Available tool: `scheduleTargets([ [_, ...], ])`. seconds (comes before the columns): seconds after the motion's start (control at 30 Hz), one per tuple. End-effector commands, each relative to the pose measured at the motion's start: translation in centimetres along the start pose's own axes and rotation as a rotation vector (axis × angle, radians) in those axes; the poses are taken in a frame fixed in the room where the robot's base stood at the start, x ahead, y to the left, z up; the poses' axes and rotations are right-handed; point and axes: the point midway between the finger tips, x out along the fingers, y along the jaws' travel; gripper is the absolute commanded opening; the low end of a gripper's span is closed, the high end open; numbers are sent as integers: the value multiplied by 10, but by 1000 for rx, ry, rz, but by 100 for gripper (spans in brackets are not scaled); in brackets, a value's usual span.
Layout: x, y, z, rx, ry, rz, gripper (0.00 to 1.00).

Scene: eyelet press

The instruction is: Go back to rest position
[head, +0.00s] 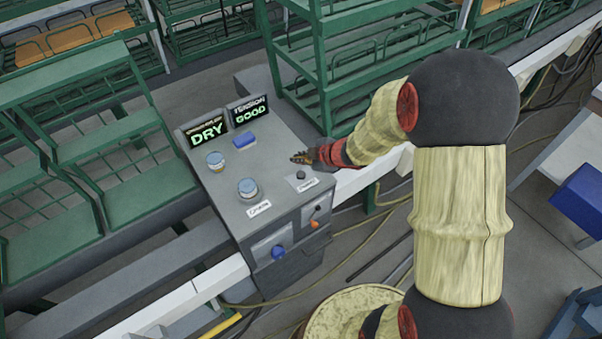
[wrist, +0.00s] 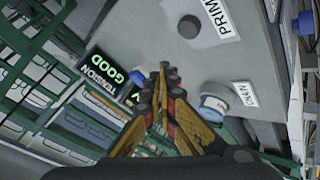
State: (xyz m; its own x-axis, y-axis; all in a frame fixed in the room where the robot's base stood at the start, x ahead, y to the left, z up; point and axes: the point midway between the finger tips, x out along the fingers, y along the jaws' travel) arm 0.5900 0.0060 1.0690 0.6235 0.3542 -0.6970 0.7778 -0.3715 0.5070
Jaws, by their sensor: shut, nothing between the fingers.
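My gripper (head: 302,158) is shut and empty, above the right side of the grey control box (head: 232,184) in the head view. In the wrist view my gripper's fingertips (wrist: 163,72) meet over the box's top. A small black knob (head: 300,174) sits on the box just below the gripper; it also shows in the wrist view (wrist: 189,27), apart from the fingers. Two displays stand at the box's back edge, one reading DRY (head: 208,131) and one reading GOOD (head: 249,111).
The box carries two blue-topped knobs (head: 248,189), a blue button (head: 244,139), and a blue knob (head: 278,252) and an orange-tipped lever (head: 315,224) on its front. Green racks (head: 85,140) stand at left and behind (head: 365,60). Cables lie on the floor at right.

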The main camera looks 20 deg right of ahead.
Motion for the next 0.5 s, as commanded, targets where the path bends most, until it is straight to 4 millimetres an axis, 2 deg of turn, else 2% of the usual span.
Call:
scheduleTargets([
  [0.37, 0, 0, 0, 1, 0, 0, 0],
  [0.47, 0, 0, 7, 7, -27, -2, 0],
  [0.5, -1, 0, 15, 19, -58, -1, 0],
])
